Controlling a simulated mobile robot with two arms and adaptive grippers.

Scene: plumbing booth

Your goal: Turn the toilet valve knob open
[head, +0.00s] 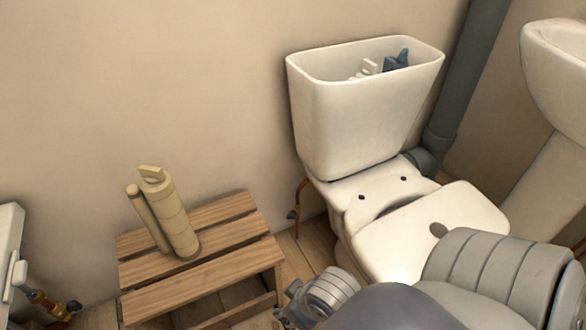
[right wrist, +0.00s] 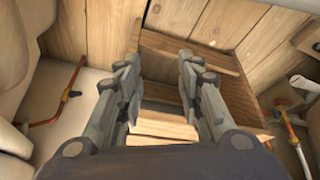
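The toilet valve (head: 292,214) sits on a thin copper pipe (head: 301,194) beside the left side of the toilet (head: 367,110), low against the wall. In the right wrist view, the copper pipe (right wrist: 48,122) is at the left, and the small dark blue valve knob (right wrist: 73,94) is on it. The knob's turn position is too small to tell. My right gripper (head: 284,304) is at the bottom of the head view, in front of the valve. In the right wrist view the gripper (right wrist: 158,62) is open and empty, its fingers apart from the knob. My left gripper is out of view.
A slatted wooden bench (head: 225,237) carrying a beige cylindrical object (head: 174,215) stands left of the toilet. Another brass valve (head: 42,298) is at the far left. A sink (head: 565,75) stands at the right. There is a narrow gap between bench and toilet.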

